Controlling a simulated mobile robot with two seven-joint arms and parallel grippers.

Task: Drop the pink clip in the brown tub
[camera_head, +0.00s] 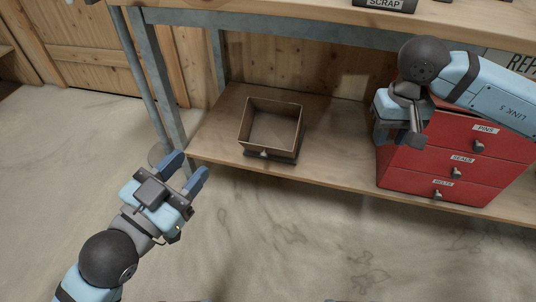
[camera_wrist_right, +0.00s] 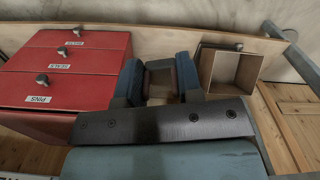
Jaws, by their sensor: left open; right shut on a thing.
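The brown tub (camera_head: 243,136) is an open, square, empty-looking box on the lower shelf; it also shows at the right in the right wrist view (camera_wrist_right: 208,66). My right gripper (camera_wrist_right: 158,72) is shut on a small, dull grey-brown thing (camera_wrist_right: 161,84) between its blue fingers. I cannot tell whether it is the pink clip; no clear pink shows in either view. My left gripper (camera_head: 187,172) is open and empty, left of the tub, in front of the shelf.
A red drawer unit (camera_head: 408,168) with labelled drawers stands on the right of the wooden shelf (camera_head: 335,155). A worktop (camera_head: 290,18) runs above, with a grey post (camera_head: 160,75) at the left. The shelf between tub and drawers is clear.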

